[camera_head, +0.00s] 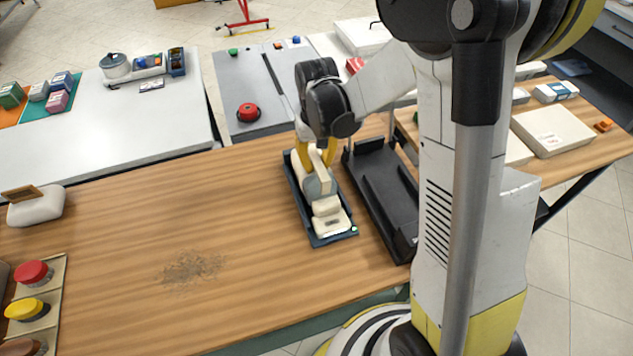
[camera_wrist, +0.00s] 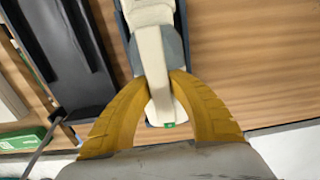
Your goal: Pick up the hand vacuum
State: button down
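The hand vacuum (camera_head: 326,207), cream with a grey middle, lies in a narrow dark blue tray (camera_head: 302,212) on the wooden counter. My gripper (camera_head: 317,152) reaches down over its far end, with one yellow finger on each side of the cream handle. In the wrist view, the fingertips of my gripper (camera_wrist: 161,79) close against both sides of the handle of the hand vacuum (camera_wrist: 157,98). The vacuum still appears to sit in the tray; any gap below it is hidden.
A black tray-like stand (camera_head: 383,190) is close on the right of the blue tray. A patch of grey dust (camera_head: 192,268) lies on the counter at left. Red and yellow buttons (camera_head: 30,290) are at the far left.

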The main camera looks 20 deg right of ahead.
dwell(0.6)
notch_tip(320, 180, up, 11)
jog(key=p, duration=0.4)
jog(key=shift+f, duration=0.2)
jog(key=shift+a, duration=0.1)
